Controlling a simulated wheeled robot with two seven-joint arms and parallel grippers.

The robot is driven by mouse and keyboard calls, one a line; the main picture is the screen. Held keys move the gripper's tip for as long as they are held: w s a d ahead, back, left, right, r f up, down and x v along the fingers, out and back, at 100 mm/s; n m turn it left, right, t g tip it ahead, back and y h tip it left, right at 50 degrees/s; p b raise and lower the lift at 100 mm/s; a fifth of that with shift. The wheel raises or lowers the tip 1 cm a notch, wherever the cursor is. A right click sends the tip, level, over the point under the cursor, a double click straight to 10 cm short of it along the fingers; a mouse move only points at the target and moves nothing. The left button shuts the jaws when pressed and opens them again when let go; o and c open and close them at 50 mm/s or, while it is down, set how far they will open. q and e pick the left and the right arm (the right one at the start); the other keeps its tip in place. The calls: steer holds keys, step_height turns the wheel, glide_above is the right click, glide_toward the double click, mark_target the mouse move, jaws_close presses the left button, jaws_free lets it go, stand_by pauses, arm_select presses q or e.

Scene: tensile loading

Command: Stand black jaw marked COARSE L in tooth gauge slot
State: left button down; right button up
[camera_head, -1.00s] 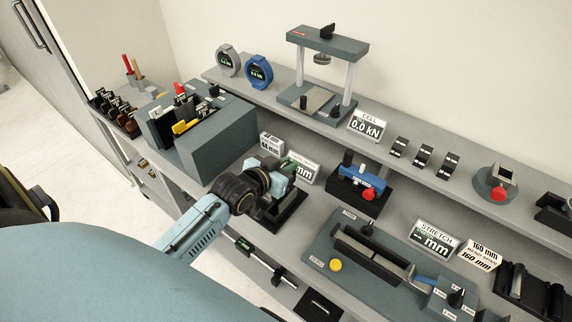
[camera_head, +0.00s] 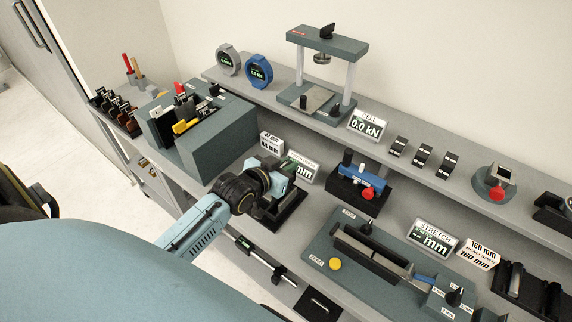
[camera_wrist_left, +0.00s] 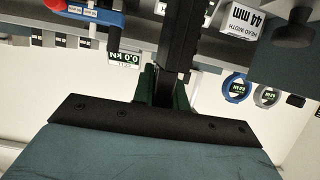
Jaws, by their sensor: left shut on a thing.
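My left gripper (camera_head: 284,184) is over the dark base of a small gauge (camera_head: 290,217), beside its mm display (camera_head: 303,168), and hides much of it in the head view. In the left wrist view the gripper (camera_wrist_left: 168,90) is shut on a black piece (camera_wrist_left: 178,45), taken as the black jaw, which stretches up the picture from between the green-edged fingers. No COARSE L mark is readable. I cannot tell whether the jaw is in the gauge slot or still above it. My right gripper is not in view.
A teal box (camera_head: 216,140) with tools stands to the left. A blue fixture with a red knob (camera_head: 369,194) is close on the right. A white 44 mm block (camera_head: 271,146) sits behind the gripper. The stretch bench (camera_head: 335,230) fills the front right.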

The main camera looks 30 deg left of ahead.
arm_select(q)
steer(key=shift+w+f+b, duration=0.1)
steer(key=shift+f+b, duration=2.3)
steer(key=shift+f, duration=1.35)
steer(key=c, duration=1.4)
jaws_free()
steer(key=shift+o, duration=0.4)
steer(key=shift+f, duration=0.3)
steer(key=v, duration=1.3)
steer(key=shift+s+r, duration=0.25)
steer(key=shift+s, duration=0.05)
steer(key=shift+p, duration=0.3)
